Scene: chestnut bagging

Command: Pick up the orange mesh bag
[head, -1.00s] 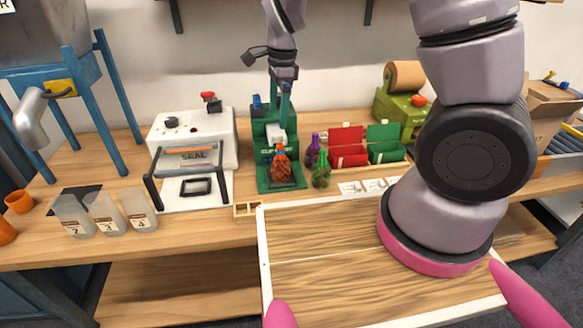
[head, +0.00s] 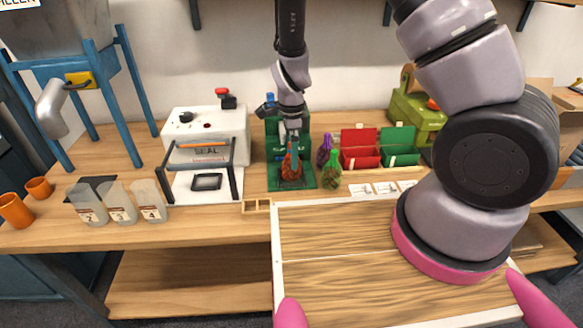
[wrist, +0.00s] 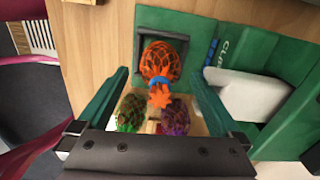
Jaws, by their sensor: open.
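The orange mesh bag (head: 290,170) stands upright on the green clipping machine's base (head: 304,182), its gathered neck and blue clip (wrist: 159,88) pointing up. My gripper (head: 291,150) is right above the bag, pointing down. In the wrist view the gripper (wrist: 158,78) is open. Its two green fingers stand on either side of the bag's neck, with gaps showing on both sides. The bag's round body (wrist: 163,58) lies beyond the neck. In the head view the fingers and wrist hide part of the bag's top and the machine.
A purple mesh bag (head: 324,152) and a green mesh bag (head: 332,172) stand close on the right. Red (head: 360,158) and green (head: 399,156) bins are farther right. A white sealer (head: 211,135) is left. A wooden tray (head: 340,235) lies in front.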

